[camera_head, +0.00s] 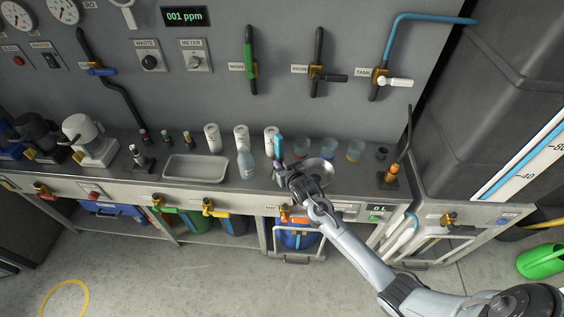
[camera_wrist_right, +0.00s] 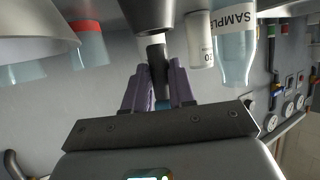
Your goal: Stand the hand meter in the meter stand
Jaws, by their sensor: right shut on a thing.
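The hand meter (camera_head: 279,147) appears as an upright teal-blue piece at the right gripper, above the worktop in the head view. My right gripper (camera_head: 280,166) is shut on it, close to the sample bottle and white canisters. In the right wrist view, a dark narrow shaft (camera_wrist_right: 157,62) shows between the purple fingers, and it seems to be part of the meter. A small dark round holder (camera_head: 382,152) on the worktop at the right may be the meter stand, but I cannot tell for sure. My left gripper is out of view.
A clear sample bottle (camera_head: 245,163) and a metal tray (camera_head: 196,168) stand left of the gripper. Several tinted beakers (camera_head: 355,150) and a round metal dish (camera_head: 321,173) are to its right. An orange-based fitting (camera_head: 391,175) with a black hose rises near the right end.

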